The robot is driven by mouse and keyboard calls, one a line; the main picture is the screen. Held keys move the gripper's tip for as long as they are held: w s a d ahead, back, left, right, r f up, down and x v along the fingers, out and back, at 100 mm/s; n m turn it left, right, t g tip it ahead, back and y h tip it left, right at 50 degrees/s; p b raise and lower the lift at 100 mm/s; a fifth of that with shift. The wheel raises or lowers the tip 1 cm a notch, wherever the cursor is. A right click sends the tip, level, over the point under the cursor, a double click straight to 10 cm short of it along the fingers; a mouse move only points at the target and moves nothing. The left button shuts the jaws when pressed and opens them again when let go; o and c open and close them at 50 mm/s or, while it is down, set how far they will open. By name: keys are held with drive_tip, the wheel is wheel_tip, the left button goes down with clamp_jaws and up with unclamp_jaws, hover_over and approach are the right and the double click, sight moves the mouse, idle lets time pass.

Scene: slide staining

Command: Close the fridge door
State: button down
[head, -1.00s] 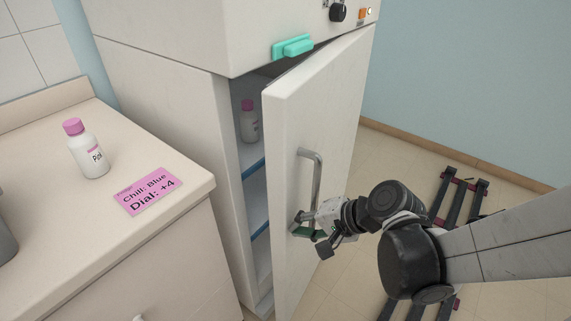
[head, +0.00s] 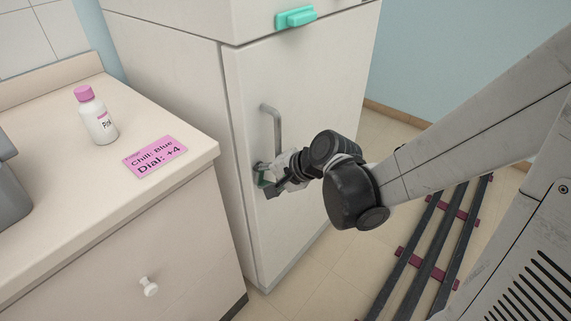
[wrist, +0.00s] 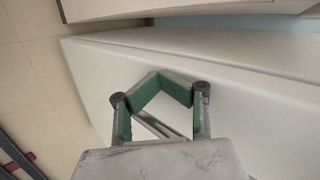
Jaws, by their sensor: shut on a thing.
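The white fridge door (head: 325,110) stands in line with the fridge front in the head view, and its shelves are hidden. I cannot tell whether it is fully flush; the door's edge also shows in the wrist view (wrist: 200,65). The metal bar handle (head: 277,125) is upright near the door's left edge. My gripper (head: 264,181), with green finger pads, is shut on the lower end of the handle. The fingers also show in the wrist view (wrist: 160,97), against the door face.
A counter (head: 60,225) stands to the left, holding a white bottle with a pink cap (head: 97,118) and a pink note (head: 155,156). A teal latch (head: 296,17) sits above the door. Dark rails (head: 425,250) run along the floor at right.

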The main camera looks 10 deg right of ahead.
drive_tip(key=shift+w+a+r, duration=0.2)
drive_tip(key=shift+w+r, duration=0.15)
drive_tip(key=shift+w, duration=0.1)
drive_tip(key=s+d+r+p, duration=0.5)
drive_tip(key=s+d+r, duration=0.15)
drive_tip(key=s, duration=0.35)
drive_tip(key=s+d+r+n+h+p, duration=0.3)
drive_tip(key=r+n+p, duration=0.1)
drive_tip(key=r, duration=0.4)
drive_tip(key=s+d+r+n+h+p, duration=0.2)
drive_tip(key=d+r+n+h+p, duration=0.2)
drive_tip(key=r, duration=0.4)
drive_tip(key=shift+s+r+n+t, duration=0.3)
drive_tip(key=shift+s+r+t, duration=0.05)
drive_tip(key=shift+s+t, duration=0.05)
